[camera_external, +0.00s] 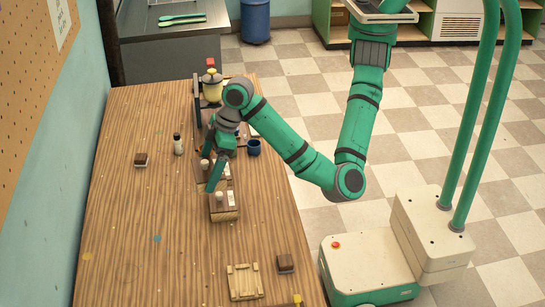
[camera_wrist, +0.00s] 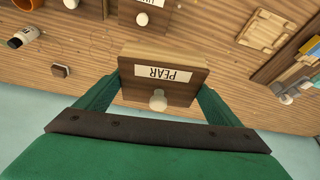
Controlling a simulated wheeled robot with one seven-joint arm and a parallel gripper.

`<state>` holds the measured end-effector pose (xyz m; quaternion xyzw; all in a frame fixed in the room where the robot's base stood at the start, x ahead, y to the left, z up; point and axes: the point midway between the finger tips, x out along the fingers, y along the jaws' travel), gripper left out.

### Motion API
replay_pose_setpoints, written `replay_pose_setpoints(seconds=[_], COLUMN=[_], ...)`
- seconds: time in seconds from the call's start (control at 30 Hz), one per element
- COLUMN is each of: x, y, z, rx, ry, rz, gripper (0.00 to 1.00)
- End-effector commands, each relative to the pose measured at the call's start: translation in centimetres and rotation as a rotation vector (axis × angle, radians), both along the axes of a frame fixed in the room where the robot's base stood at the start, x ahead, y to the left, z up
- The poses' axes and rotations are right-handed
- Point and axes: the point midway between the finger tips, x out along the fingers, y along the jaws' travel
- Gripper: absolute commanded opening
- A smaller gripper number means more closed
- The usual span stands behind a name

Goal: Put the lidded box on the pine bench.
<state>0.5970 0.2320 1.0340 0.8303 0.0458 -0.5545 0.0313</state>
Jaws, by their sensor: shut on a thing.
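My gripper (camera_external: 215,178) is over the middle of the long wood-grain bench (camera_external: 130,230). Its two green fingers (camera_wrist: 160,100) are shut on a dark brown box with a white "PEAR" label and a round white knob (camera_wrist: 158,76). In the external view the fingers partly hide the brown labelled pieces there, one of them a brown box (camera_external: 224,214) with a white knob. I cannot tell whether the held box touches the bench. A pale slatted wooden piece (camera_external: 243,282) lies at the bench's near end; it also shows in the wrist view (camera_wrist: 266,31).
A small dark box (camera_external: 285,263) stands beside the pale piece, another (camera_external: 140,159) at the left. The bench's left and near middle are mostly clear.

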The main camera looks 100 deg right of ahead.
Motion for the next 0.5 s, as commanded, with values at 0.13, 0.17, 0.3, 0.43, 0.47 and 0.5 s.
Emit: replay_pose_setpoints(seconds=[0.13,0.17,0.3,0.43,0.47,0.5], x=[-4.4,-5.3,-9.1,-12.0,-12.6,-13.2], y=[1.6,1.8,2.4,2.6,2.6,2.5], z=[-1.1,-1.3,-2.3,-3.0,-3.2,-3.4], rx=[-0.001,-0.001,-0.001,0.000,0.000,-0.001], ry=[-0.001,-0.002,-0.001,-0.001,-0.001,0.000], rz=[-0.025,-0.031,-0.058,-0.080,-0.085,-0.091], gripper=[0.61,0.61,0.61,0.61,0.61,0.61])
